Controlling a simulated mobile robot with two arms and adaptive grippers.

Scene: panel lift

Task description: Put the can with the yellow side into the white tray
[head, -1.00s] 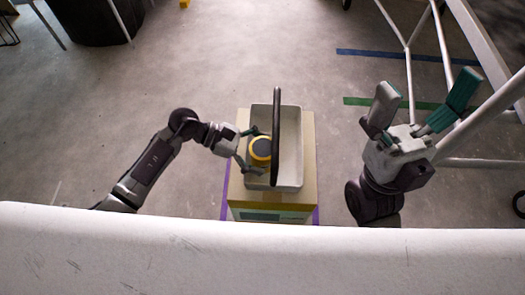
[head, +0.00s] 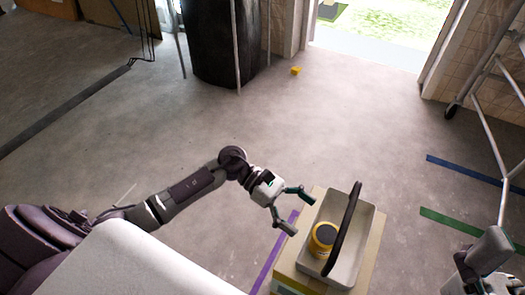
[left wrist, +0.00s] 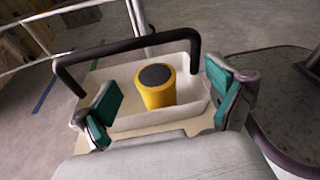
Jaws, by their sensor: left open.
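The can with the yellow side (head: 323,238) has a dark lid. It stands upright inside the white tray (head: 366,228), under the tray's dark arched handle. My left gripper (head: 297,210) is open and empty, to the left of the tray and apart from the can. In the left wrist view the can (left wrist: 157,92) stands in the tray (left wrist: 118,72), beyond my open green-padded fingers (left wrist: 163,90). My right gripper (head: 488,255) is only partly in view at the lower right, and its opening cannot be judged.
The tray sits on a cardboard box (head: 288,268) with purple tape (head: 268,262) beside it. A white surface (head: 150,262) fills the lower left. A small yellow object (head: 296,71) lies on the far floor. A metal frame (head: 488,120) stands at the right. The middle floor is clear.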

